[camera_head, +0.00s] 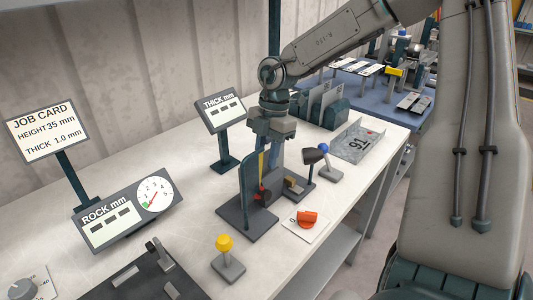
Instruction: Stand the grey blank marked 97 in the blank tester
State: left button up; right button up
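My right gripper (268,160) comes down from the upper right and points downward over a dark green stand (248,212) with upright plates, which seems to be the blank tester. The fingertips overlap the stand's plates, a yellow strip and a red part, so I cannot tell whether they hold anything. A number resembling 91 shows on a grey tray (376,136) right of the stand. Several grey plates stand in a dark rack (338,112) behind. I cannot read a 97 on any plate. My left gripper is not in view.
Near the stand are an orange knob (307,218), a yellow button (224,243) and a blue-topped lever (323,149). The THICK display (221,109), ROCK display (105,222) and job card (47,133) stand left. White tabletop (180,165) is clear behind the ROCK display.

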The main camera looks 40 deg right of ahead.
jog(key=r, duration=0.3)
jog(key=d+r+b, duration=0.1)
jog(key=r, duration=0.3)
jog(key=d+r, duration=0.1)
jog(key=r, duration=0.2)
jog(key=shift+d+r, duration=0.1)
jog(key=shift+r, duration=0.25)
